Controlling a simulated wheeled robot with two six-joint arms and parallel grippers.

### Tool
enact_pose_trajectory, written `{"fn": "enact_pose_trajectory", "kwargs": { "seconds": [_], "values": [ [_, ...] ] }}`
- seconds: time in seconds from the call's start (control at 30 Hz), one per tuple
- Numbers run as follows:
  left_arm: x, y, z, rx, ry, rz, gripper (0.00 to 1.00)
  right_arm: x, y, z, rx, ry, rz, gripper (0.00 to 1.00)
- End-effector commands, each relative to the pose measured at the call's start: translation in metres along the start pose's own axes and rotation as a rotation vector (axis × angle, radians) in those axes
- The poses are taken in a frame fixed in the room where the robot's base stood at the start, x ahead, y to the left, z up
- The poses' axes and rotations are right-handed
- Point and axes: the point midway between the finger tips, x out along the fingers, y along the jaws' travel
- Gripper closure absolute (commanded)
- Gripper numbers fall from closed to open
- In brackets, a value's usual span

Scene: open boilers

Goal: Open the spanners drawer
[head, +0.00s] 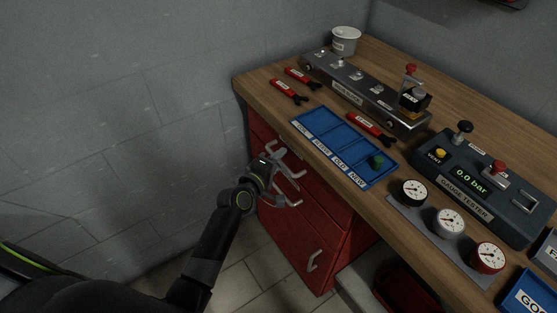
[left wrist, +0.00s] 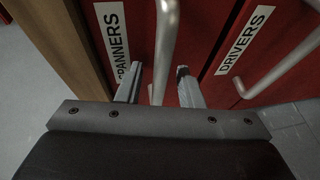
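The spanners drawer (left wrist: 138,25) has a red front with a white label reading SPANNERS in the left wrist view. It looks shut. Its grey bar handle (left wrist: 166,35) runs down between the two fingers of my left gripper (left wrist: 158,82). The fingers are apart, one on each side of the bar, with visible gaps. In the head view my left gripper (head: 283,180) is at the front of the red cabinet (head: 330,222), below the bench edge, and hides part of the drawer fronts. My right gripper is not in view.
The drivers drawer (left wrist: 228,30) with its own bar handle (left wrist: 285,62) is beside it. A wooden bench top (head: 262,82) carries a blue tray (head: 318,119), red-handled tools and a gauge tester (head: 480,184). A lower handle (head: 314,261) shows on the cabinet. Floor to the left is clear.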

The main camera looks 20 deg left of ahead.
Motion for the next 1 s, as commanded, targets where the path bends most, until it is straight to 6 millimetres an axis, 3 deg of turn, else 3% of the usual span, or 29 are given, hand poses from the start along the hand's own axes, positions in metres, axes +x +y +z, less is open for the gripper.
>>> {"fn": "enact_pose_trajectory", "kwargs": {
  "seconds": [0.3,0.57,1.0],
  "values": [
    [0.0024,-0.0001,0.0001,0.000,0.000,0.000,0.66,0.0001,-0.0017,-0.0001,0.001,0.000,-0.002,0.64],
    [0.0022,-0.0001,0.0001,0.000,0.000,0.000,0.99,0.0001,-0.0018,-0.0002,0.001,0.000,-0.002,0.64],
    [0.0020,-0.0005,0.0001,0.000,0.000,-0.001,1.00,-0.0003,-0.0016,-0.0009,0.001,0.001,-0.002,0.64]
  ]
}}
